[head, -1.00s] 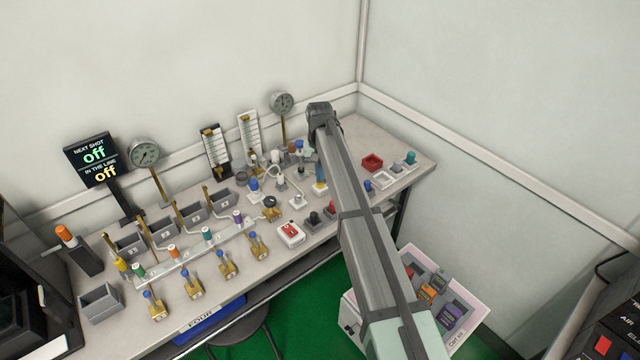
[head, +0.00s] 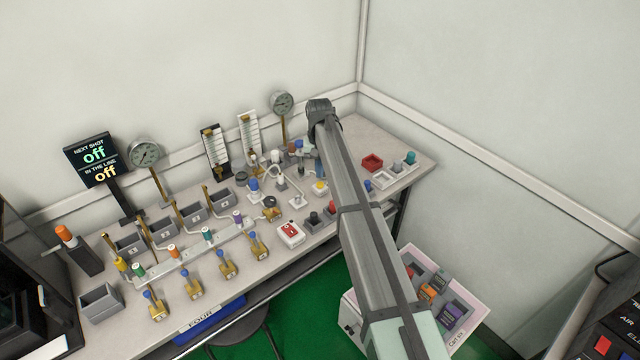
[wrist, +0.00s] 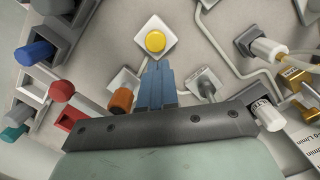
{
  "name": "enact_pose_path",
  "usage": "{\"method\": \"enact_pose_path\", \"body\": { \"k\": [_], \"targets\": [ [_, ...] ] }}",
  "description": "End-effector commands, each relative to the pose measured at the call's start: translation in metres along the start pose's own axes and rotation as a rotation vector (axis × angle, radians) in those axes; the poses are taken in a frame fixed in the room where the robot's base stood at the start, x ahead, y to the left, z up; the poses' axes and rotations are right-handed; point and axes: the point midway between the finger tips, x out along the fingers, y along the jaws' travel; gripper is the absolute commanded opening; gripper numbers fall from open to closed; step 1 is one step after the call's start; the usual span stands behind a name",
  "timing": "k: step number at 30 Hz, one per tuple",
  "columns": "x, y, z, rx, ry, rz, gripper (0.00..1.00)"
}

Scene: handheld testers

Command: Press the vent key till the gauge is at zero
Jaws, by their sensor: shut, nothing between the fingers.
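A yellow round key (head: 320,187) sits on a square white base on the bench. It also shows in the wrist view (wrist: 155,41), bare and uncovered. Which key is the vent key cannot be read from a label. My gripper (wrist: 159,68) has its blue fingers shut and empty, with the tips just short of the yellow key's base in the wrist view. In the head view my gripper (head: 319,168) is just behind the key, partly hidden by my arm. A round gauge (head: 282,103) stands on a post behind; its needle is too small to read. A larger gauge (head: 145,153) stands left.
An orange-brown knob (wrist: 121,100) and a grey fitting (wrist: 206,82) flank my fingers closely. A red ball knob (wrist: 62,90) is farther left. A sign (head: 92,159) reads "off" twice.

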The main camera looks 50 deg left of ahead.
Motion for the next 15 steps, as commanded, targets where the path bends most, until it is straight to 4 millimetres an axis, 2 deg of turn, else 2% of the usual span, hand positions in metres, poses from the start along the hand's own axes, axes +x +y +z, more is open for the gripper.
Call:
{"method": "enact_pose_path", "body": {
  "k": [2, 11, 15],
  "targets": [
    [-0.0034, -0.0001, -0.0082, 0.000, 0.000, 0.000, 0.00],
    [-0.0039, 0.0000, -0.0070, 0.000, 0.000, 0.000, 0.00],
    [-0.0116, -0.0001, -0.0073, 0.000, 0.000, 0.000, 0.00]
  ]
}}
